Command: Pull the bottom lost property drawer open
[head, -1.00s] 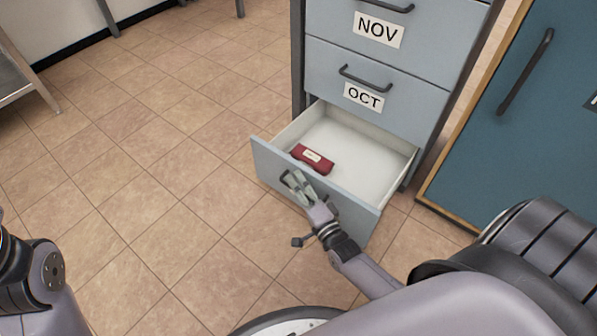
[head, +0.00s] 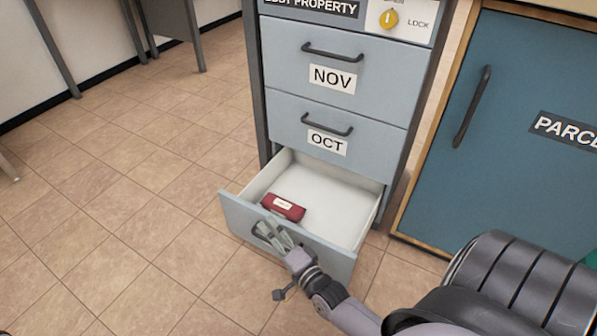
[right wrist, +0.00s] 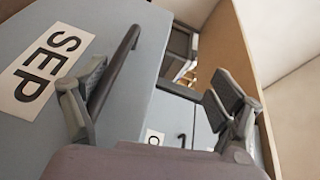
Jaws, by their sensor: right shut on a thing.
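The bottom lost property drawer (head: 340,262) is pulled well out of the grey-blue cabinet, its white inside showing. A dark red case (head: 283,207) with a pale label lies inside near the front. My right gripper (head: 272,236) is at the drawer's front, shut on its dark bar handle (head: 258,231) and partly hiding it. In the right wrist view the handle (right wrist: 120,62) runs beside one finger, next to a SEP label (right wrist: 46,70) on the drawer front. My left gripper is not in view.
Above are shut drawers labelled OCT (head: 327,143) and NOV (head: 332,78), and a yellow lock knob (head: 389,18). A teal parcel door (head: 500,160) stands right of the cabinet. The tiled floor (head: 120,210) left of the drawer is clear.

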